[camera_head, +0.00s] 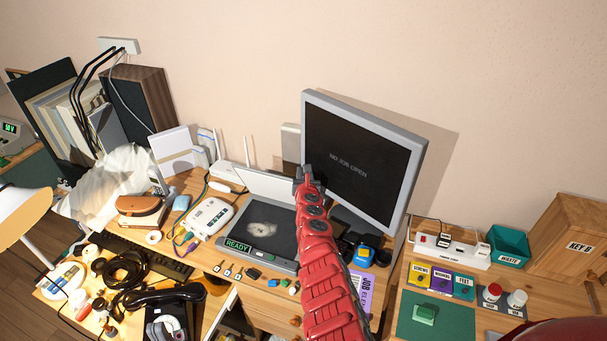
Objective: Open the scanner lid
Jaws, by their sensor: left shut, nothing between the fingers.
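The scanner (284,263) sits on the wooden desk, with a green READY display at its front left. Its dark glass bed is exposed, and a pale patch shows on it. A white panel that looks like the scanner lid (262,184) stands raised along the bed's back edge. My left gripper (303,174) is shut and empty at the right end of this lid, in front of the monitor; I cannot tell whether it touches the lid. My left arm covers the scanner's right side. My right gripper is not in view.
A monitor (358,160) reading NO JOB OPEN stands close behind and right of my left gripper. Small items lie along the desk front.

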